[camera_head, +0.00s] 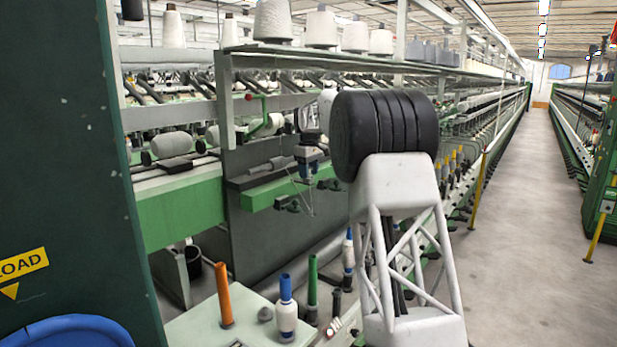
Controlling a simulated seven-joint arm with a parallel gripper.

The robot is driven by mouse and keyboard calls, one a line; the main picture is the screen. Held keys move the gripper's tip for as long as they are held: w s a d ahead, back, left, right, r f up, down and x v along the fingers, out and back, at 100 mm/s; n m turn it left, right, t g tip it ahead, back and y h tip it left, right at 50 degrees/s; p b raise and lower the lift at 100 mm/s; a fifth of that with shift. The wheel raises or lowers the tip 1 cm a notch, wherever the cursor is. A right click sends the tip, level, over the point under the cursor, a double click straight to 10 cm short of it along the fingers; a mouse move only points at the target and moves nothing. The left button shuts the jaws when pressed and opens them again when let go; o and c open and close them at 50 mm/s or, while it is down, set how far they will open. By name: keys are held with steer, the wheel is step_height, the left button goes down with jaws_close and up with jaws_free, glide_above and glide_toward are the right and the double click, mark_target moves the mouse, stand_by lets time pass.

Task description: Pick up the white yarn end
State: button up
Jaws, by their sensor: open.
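My gripper (308,176) is small in the picture, left of the black elbow of my arm. It points down and is open, in front of the green machine rail (275,193). Thin lines hang just below it; I cannot tell whether one is yarn. The white yarn end cannot be made out for certain. A bobbin with white yarn on a blue tube (287,312) stands upright on the pale tabletop at the front, well below the gripper. My arm hides part of the machine behind it.
The pale tabletop (190,326) also carries an orange tube (223,296) and a small grey piece (265,314). A green tube (312,285) stands beside it. White cones (273,22) line the shelf above. A dark green panel (70,150) blocks the left. The aisle (530,240) is clear.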

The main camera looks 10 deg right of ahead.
steer(key=shift+f, duration=0.15)
stand_by(0.4)
steer(key=c, duration=0.7)
